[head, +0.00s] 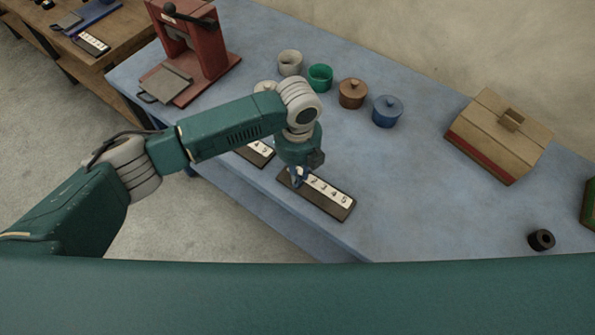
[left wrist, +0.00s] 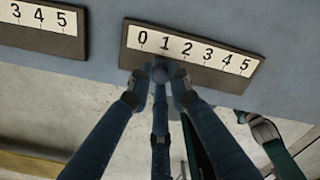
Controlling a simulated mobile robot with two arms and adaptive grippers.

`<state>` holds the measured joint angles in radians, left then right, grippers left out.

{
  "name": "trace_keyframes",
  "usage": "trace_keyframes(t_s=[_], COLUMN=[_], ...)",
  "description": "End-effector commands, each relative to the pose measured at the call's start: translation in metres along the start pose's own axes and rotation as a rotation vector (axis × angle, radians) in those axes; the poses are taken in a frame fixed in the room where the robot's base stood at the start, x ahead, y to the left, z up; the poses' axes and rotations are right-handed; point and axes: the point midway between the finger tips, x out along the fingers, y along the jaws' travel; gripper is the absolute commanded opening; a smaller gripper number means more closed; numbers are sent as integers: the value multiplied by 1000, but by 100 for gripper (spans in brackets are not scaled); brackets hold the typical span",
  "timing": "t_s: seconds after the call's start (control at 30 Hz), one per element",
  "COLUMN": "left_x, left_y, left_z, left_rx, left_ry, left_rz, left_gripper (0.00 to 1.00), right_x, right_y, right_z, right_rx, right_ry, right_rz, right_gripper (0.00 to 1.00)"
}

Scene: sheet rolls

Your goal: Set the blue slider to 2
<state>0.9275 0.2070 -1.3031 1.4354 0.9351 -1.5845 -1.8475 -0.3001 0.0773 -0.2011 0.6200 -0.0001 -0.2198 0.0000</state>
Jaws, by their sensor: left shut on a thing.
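A dark slider panel with a white number strip (head: 338,198) lies near the front edge of the blue table. In the left wrist view the strip (left wrist: 192,50) reads 0 to 5. My left gripper (head: 299,181) reaches down over the low-number end of this panel. In the left wrist view its blue fingers (left wrist: 158,80) close around a small rounded blue slider knob (left wrist: 159,72), largely hidden between them. The knob sits close to the 1 mark, as far as I can tell. My right gripper is not in view.
A second number panel (head: 260,151) lies to the left, partly behind my arm. A green cup (head: 320,77), brown pot (head: 352,93) and blue pot (head: 387,111) stand behind. A red press (head: 195,50), wooden box (head: 500,134) and black roll (head: 541,240) are farther out.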

Motion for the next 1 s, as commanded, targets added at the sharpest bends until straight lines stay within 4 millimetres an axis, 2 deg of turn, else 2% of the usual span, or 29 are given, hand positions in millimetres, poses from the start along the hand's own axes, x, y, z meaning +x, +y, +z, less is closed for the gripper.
trace_keyframes(t_s=[0.2, 0.47, 0.5, 0.6, 0.87, 1.0], left_x=[-2, -1, -1, -1, -1, -10], left_y=[-21, -23, -23, -23, -22, -23], left_z=[-19, -21, -21, -21, -21, -20], left_rx=[2, 0, 0, 0, 0, 0], left_ry=[-1, -3, -3, -3, -2, -4], left_rz=[-3, -3, -3, -3, -1, -2], left_gripper=[0, 0, 23, 38, 38, 38], right_x=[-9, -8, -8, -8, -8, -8], right_y=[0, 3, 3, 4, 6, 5], right_z=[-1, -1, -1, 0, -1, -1], right_rx=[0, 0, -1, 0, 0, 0], right_ry=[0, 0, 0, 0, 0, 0], right_rz=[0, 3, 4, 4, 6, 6], right_gripper=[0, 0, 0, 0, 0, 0])
